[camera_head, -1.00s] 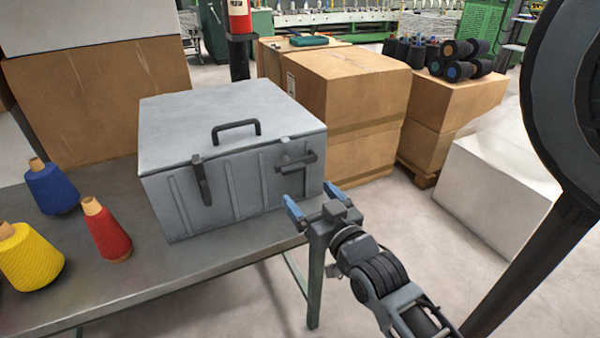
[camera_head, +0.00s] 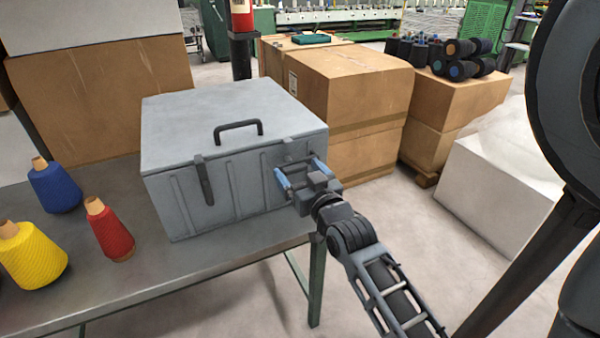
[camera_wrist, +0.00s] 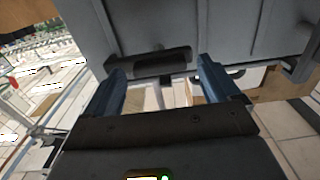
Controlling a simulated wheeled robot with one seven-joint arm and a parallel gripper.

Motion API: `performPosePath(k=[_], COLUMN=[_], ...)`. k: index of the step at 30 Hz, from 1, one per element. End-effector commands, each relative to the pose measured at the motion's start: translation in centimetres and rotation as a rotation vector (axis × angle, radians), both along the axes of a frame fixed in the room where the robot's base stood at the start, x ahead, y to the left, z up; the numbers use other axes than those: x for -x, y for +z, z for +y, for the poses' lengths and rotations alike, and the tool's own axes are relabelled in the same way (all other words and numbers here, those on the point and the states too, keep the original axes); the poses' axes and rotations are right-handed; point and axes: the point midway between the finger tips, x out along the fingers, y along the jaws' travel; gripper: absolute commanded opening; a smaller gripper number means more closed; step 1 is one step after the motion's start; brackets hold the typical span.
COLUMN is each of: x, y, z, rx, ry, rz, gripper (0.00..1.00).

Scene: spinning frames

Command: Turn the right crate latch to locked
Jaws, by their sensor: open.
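The grey crate (camera_head: 225,185) stands on the table with its lid down and a black handle (camera_head: 238,127) on top. Its right latch (camera_head: 297,162) is on the front face near the right corner, partly hidden by my gripper. My gripper (camera_head: 300,172) is open in front of that latch, one blue finger to either side. In the wrist view, the dark bar of the right latch (camera_wrist: 150,62) lies crosswise near the fingertips (camera_wrist: 160,68); I cannot tell whether they touch it. The left latch (camera_head: 204,182) hangs down the front face.
Blue (camera_head: 54,188), red (camera_head: 110,232) and yellow (camera_head: 30,255) yarn cones stand on the table (camera_head: 190,275) left of the crate. Cardboard boxes (camera_head: 345,90) stand behind it. A white block (camera_head: 495,195) is at the right. Open floor lies right of the table.

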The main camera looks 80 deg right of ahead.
Motion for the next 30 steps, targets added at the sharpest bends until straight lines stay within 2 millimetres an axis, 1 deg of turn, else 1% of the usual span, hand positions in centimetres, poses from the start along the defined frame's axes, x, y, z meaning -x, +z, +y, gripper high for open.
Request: performPosePath(k=[3,27,28,30], x=[0.01,0.02,0.02,0.02], y=[0.00,0.01,0.01,0.01], z=[0.02,0.04,0.04,0.04], rx=[0.000,0.000,0.000,0.001], ry=[0.000,0.000,0.000,0.000], rz=[0.000,0.000,0.000,0.001], gripper=[0.89,0.13,0.10,0.09])
